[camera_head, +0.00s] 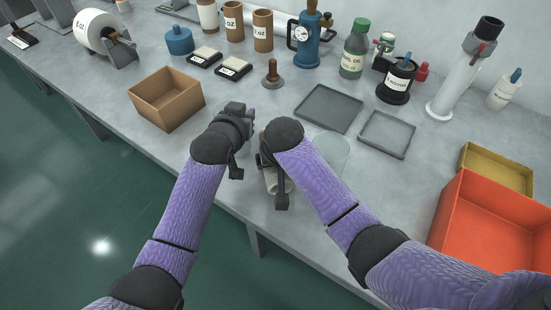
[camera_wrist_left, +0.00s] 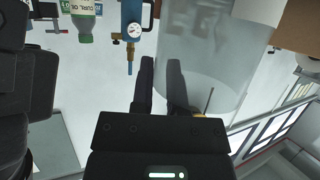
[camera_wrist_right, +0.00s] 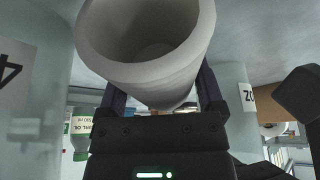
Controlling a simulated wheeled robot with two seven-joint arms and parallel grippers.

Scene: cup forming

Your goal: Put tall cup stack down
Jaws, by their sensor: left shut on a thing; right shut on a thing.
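A white cup stack (camera_wrist_right: 150,65) fills the upper right wrist view, between the fingers of my right gripper (camera_wrist_right: 160,95). In the head view its ribbed side (camera_head: 277,183) shows under my right gripper (camera_head: 266,152), near the table's front edge; I cannot tell whether it touches the table. My left gripper (camera_head: 246,120) is beside it, to the left. In the left wrist view the left fingers (camera_wrist_left: 160,75) are nearly together at the wall of a clear cylinder (camera_wrist_left: 203,60). Another clear cylinder (camera_head: 334,150) stands right of my right gripper, partly behind my arm.
A brown open box (camera_head: 165,98) stands to the left. Two grey trays (camera_head: 328,108) (camera_head: 387,134) lie behind the clear cylinder. A red-orange bin (camera_head: 490,228) and a yellow tray (camera_head: 497,170) are at the right. Bottles and tools line the back.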

